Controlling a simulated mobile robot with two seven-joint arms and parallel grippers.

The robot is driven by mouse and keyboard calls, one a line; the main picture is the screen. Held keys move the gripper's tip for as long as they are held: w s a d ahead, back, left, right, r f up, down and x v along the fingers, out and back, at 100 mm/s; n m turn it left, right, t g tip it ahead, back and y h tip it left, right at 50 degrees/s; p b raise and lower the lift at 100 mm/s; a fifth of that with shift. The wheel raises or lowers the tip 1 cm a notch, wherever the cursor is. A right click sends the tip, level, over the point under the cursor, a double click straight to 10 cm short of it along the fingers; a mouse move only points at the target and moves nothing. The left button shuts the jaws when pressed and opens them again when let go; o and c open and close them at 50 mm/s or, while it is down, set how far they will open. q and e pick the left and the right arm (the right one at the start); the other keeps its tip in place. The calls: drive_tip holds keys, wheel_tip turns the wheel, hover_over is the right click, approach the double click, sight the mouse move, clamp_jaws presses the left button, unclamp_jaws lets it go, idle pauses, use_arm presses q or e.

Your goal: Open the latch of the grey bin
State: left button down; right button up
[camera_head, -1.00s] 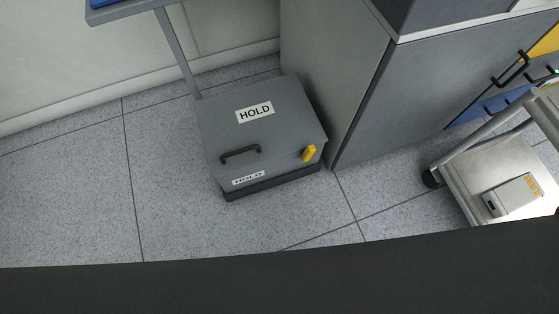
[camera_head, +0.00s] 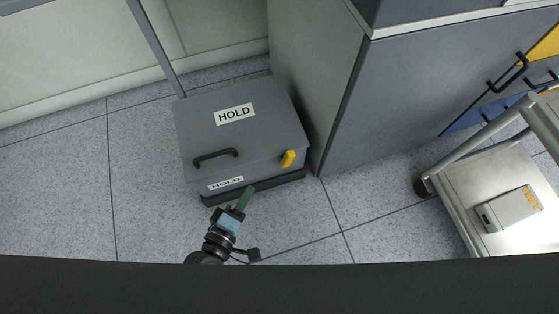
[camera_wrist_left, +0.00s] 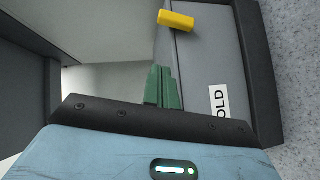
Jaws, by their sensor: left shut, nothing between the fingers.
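The grey bin (camera_head: 262,128) stands on the floor with its lid down. It has a black handle (camera_head: 215,158) and HOLD labels on the lid and front. Its yellow latch (camera_head: 288,158) sits at the right of the lid's front edge. My left gripper (camera_head: 248,190) is shut and empty in front of the bin, below and left of the latch. In the left wrist view the green fingers (camera_wrist_left: 163,86) are together, and the yellow latch (camera_wrist_left: 176,21) lies beyond their tips, apart from them. My right gripper is not in view.
A grey cabinet (camera_head: 335,100) stands close to the bin's right side. A metal trolley (camera_head: 470,185) with a white box (camera_head: 510,208) on it is further right. A table leg (camera_head: 155,45) rises behind the bin at left. The floor (camera_head: 145,190) left of the bin is clear.

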sight(288, 159)
use_arm(q)
drive_tip(key=s+d+b+x, duration=0.1)
drive_tip(key=b+x, duration=0.3)
drive_tip(key=x, duration=0.8)
drive_tip(key=shift+w+d+f, duration=0.2)
drive_tip(key=shift+d+f, duration=0.1)
drive_tip(key=shift+d, duration=0.55)
